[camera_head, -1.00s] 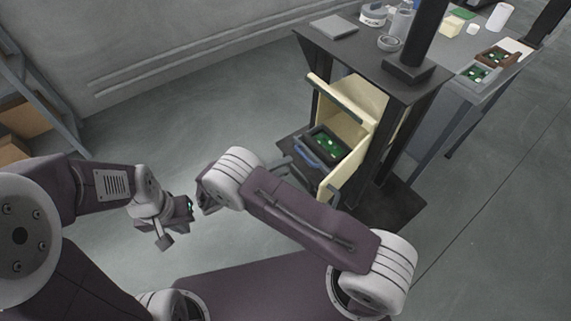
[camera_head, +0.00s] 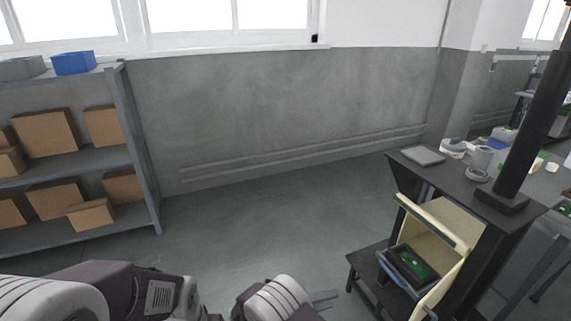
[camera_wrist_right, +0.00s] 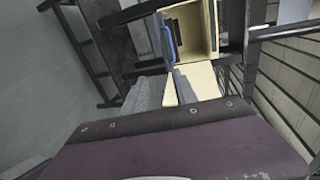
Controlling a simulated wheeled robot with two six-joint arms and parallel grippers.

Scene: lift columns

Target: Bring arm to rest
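My right gripper (camera_head: 326,298) shows at the bottom of the head view, with its grey fingers pointing right toward the cabinet. In the right wrist view its grey fingers (camera_wrist_right: 168,90) stand apart with a cream strip visible between them, and nothing is held. My right wrist (camera_head: 275,299) is partly cut off by the lower edge. My left arm (camera_head: 150,290) lies along the lower left edge of the head view. Its gripper is outside the picture.
A dark cabinet (camera_head: 440,180) with an open cream compartment (camera_head: 432,222) stands right; a dark tray (camera_head: 405,272) with a green board sits in it. A shelf (camera_head: 137,150) with cardboard boxes (camera_head: 45,132) stands left. The floor (camera_head: 240,235) between is clear.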

